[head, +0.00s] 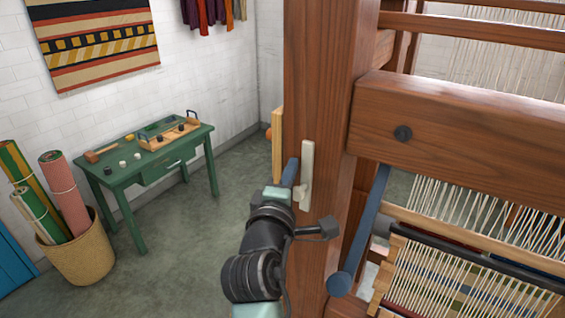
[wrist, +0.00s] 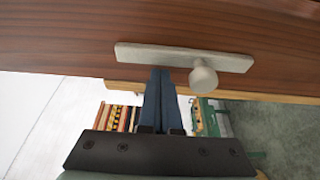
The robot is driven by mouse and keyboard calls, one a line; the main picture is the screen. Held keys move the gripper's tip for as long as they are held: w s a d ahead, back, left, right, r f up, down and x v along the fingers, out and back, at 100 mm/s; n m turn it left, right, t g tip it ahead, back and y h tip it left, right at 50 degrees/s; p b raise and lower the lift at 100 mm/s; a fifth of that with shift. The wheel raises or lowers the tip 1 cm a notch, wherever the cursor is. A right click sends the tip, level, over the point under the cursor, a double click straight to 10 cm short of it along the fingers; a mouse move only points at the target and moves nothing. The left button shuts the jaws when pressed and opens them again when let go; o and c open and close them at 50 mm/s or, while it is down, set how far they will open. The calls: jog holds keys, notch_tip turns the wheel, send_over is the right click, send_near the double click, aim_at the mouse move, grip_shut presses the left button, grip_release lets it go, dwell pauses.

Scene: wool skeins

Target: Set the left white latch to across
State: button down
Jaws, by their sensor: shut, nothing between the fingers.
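A white latch (head: 307,175) sits on the face of a brown wooden loom post (head: 331,130). It stands upright, its long plate running along the post. In the wrist view the latch plate (wrist: 180,57) lies along the post's grain, with a round knob (wrist: 204,78) standing out near its right end. My gripper (head: 291,167) is at the left side of the latch in the head view. Its blue fingers (wrist: 161,72) are shut and empty, with the tips close to the plate's edge beside the knob; I cannot tell if they touch. No second white latch is visible.
A thick loom beam (head: 460,135) and a blue rod (head: 345,278) are right of the post. A green table (head: 160,172) with small items and a basket (head: 82,255) of rolled textiles stand at left. The floor (head: 190,250) between is clear.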

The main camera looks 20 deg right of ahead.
aim_at(330, 175)
dwell(0.4)
jog(key=shift+s+d+m+b, duration=0.2)
jog(key=shift+m+b, duration=0.1)
jog(key=shift+b, duration=0.2)
jog(key=shift+s+d+m+b, duration=0.1)
jog(key=shift+s+m+b, duration=0.15)
jog(key=shift+b, duration=0.2)
jog(key=s+d+m+b, duration=0.1)
jog(key=m+b, duration=0.1)
jog(key=s+f+m+t+h+b, duration=0.1)
jog(key=b, duration=0.2)
jog(key=shift+s+d+m, duration=0.1)
jog(key=shift+d+m, duration=0.25)
jog(key=shift+d, duration=0.05)
jog(key=shift+s+d+m+h+b, duration=0.45)
jog(key=shift+s+m+h+b, duration=0.1)
jog(key=shift+m+b, duration=0.3)
jog(key=shift+s+d+f, duration=0.25)
jog(key=shift+s+d, duration=0.35)
jog(key=shift+s, duration=0.1)
jog(key=shift+s+d+f+y, duration=0.25)
jog(key=shift+s+d+f, duration=0.25)
jog(key=shift+s+f, duration=0.25)
jog(key=shift+f, duration=0.15)
